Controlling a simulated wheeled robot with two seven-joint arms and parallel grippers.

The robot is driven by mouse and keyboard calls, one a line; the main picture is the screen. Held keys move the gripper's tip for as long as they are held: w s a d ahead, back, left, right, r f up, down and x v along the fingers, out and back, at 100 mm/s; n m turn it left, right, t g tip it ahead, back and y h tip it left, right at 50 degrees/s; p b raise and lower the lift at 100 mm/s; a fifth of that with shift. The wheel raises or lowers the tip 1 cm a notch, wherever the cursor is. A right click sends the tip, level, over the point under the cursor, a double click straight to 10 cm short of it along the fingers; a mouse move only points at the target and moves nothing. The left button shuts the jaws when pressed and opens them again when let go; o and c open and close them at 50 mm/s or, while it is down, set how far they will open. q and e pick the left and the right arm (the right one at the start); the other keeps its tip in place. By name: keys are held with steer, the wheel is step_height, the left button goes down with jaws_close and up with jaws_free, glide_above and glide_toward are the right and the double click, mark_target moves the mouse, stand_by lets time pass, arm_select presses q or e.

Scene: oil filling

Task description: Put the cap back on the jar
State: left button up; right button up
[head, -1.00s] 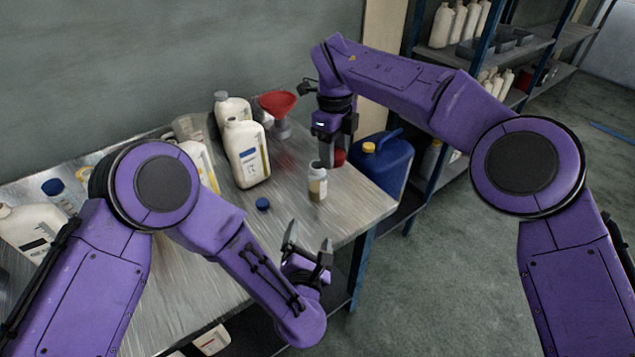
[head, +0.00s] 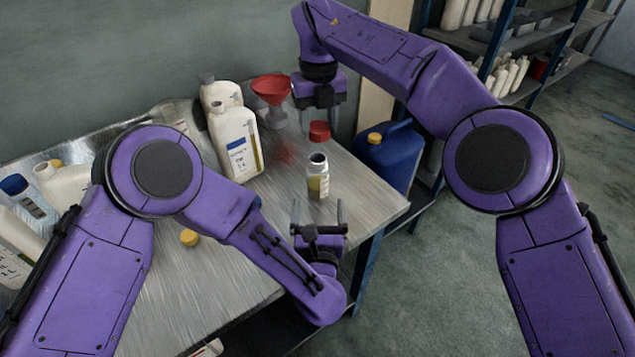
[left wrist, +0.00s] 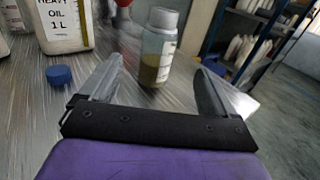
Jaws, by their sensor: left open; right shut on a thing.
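The jar (head: 318,180), clear with a label and yellowish liquid low inside, stands upright and uncapped near the table's right edge. It also shows beyond my left fingers in the left wrist view (left wrist: 157,50). A red cap (head: 319,131) is held at the fingertips of my right gripper (head: 321,118), above the table and behind the jar. My left gripper (head: 318,212) is open and empty, in front of the jar, its fingers pointing towards it. In the left wrist view my left fingers (left wrist: 157,72) spread to either side of the jar, apart from it.
A red funnel (head: 271,90) and white oil bottles (head: 237,145) stand behind and left of the jar. A blue canister (head: 388,157) is at the right. A yellow cap (head: 189,237) and a blue cap (left wrist: 59,75) lie on the table (head: 360,205). Shelving stands behind right.

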mark_target(317, 172)
arm_select(q)
steer(key=w, duration=0.3)
steer(key=w+f, duration=0.1)
steer(key=w, duration=0.1)
steer(key=shift+a, duration=0.15)
arm_select(e)
steer(key=shift+w+f, duration=0.6)
steer(key=shift+w, duration=0.1)
arm_select(q)
steer(key=w, duration=0.8)
steer(key=shift+r, duration=0.2)
arm_select(e)
steer(key=shift+s+r, duration=0.15)
steer(key=shift+s, duration=0.05)
arm_select(q)
steer(key=shift+s, duration=0.1)
steer(key=c, duration=1.5)
steer(key=shift+c, duration=0.2)
arm_select(e)
steer(key=shift+w+f, duration=0.1)
steer(key=shift+f, duration=2.35)
